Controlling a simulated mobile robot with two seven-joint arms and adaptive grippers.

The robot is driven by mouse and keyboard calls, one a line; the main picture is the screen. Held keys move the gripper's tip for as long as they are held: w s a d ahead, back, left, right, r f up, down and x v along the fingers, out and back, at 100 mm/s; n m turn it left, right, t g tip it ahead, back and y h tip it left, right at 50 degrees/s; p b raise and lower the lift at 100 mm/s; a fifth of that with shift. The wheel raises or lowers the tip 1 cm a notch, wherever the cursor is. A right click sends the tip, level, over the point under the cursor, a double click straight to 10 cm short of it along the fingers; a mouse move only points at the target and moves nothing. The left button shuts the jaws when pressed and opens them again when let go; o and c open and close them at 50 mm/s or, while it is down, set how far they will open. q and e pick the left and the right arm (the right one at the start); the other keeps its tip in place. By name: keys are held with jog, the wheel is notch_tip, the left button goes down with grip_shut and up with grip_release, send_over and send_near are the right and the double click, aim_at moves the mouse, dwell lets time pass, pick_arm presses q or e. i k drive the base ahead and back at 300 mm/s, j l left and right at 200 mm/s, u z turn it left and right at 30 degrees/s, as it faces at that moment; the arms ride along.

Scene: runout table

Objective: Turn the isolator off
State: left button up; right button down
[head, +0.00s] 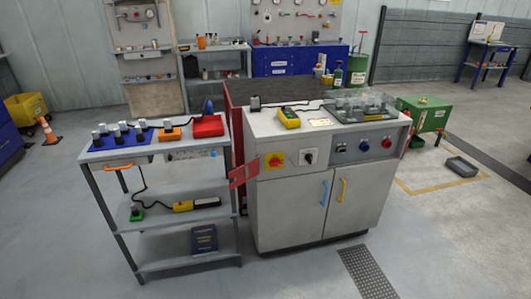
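A grey-white cabinet (290,215) stands in the middle of the head view. The set position of either knob is too small to read. A red panel (243,174) sticks out at the cabinet's left front edge. Neither of my grippers is in view.
A grey control panel (364,146) with several knobs sits right of the switches. A shelf trolley (165,225) with tools stands close on the left. A floor grating (368,272) lies at the front right. The floor before the cabinet is clear.

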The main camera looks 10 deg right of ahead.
aim_at(274, 162)
jog(key=i+l, duration=0.15)
jog(key=i, duration=0.25)
jog(key=i+l+u, duration=0.1)
jog(key=i, duration=0.3)
jog(key=i+l, duration=0.2)
jog(key=i, duration=0.15)
jog(key=l, duration=0.5)
jog(key=i+l+u, duration=0.1)
jog(key=l, duration=0.4)
jog(key=i, duration=0.05)
